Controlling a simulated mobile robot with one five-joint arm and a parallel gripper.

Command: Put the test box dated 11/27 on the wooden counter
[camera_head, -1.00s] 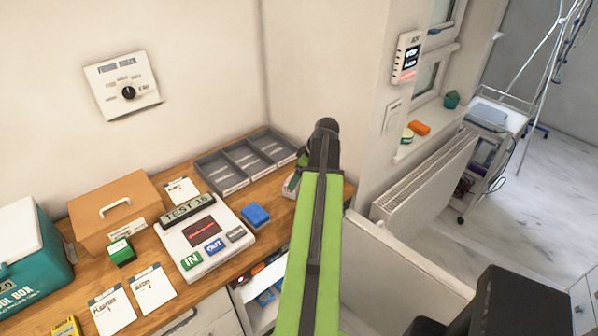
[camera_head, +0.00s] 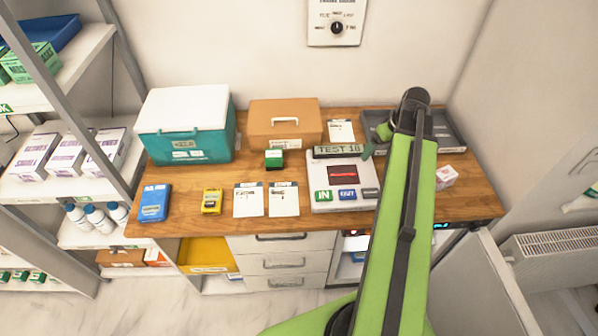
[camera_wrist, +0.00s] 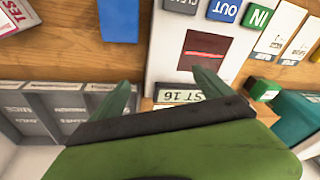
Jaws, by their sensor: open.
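A white and pink box (camera_head: 446,177) stands at the right end of the wooden counter (camera_head: 470,203). It also shows in the top left corner of the wrist view (camera_wrist: 20,12), where part of the word TEST is readable. I cannot read a date on it. My gripper (camera_head: 376,141) is over the back of the counter, near the test device and the grey tray. In the wrist view, my gripper's (camera_wrist: 165,90) two green fingers are spread apart with nothing between them. My green arm hides part of the counter in the head view.
The test device (camera_head: 325,198) and grey divided tray (camera_head: 443,128) are close to my gripper. A blue block (camera_wrist: 121,20) shows in the wrist view. Shelves (camera_head: 80,78) are at the left.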

